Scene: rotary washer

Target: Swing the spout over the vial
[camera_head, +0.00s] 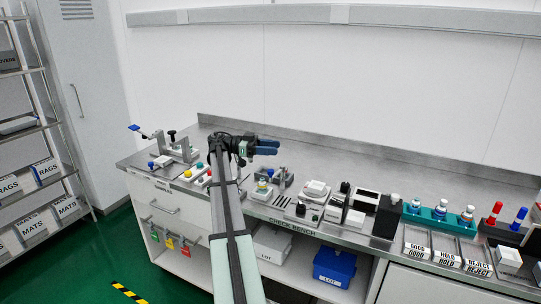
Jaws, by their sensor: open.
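My gripper (266,147) reaches out over the middle-left of the steel bench, its blue fingers pointing right. It is open, and I see nothing between the fingers. Below it a small vial-like item (262,186) with a blue and yellow part stands at a grey fixture (282,178). I cannot tell whether this is the task's vial. The spout is not clearly made out; it may be small or hidden behind my arm. My arm covers part of the bench in front of the wall.
A clamp fixture with a blue-tipped lever (135,128) stands at the bench's left end, near coloured buttons (188,173). Right of my gripper are a white scale-like device (316,189), a black block (387,215), a teal rack (438,217) of vials and labelled trays (447,257).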

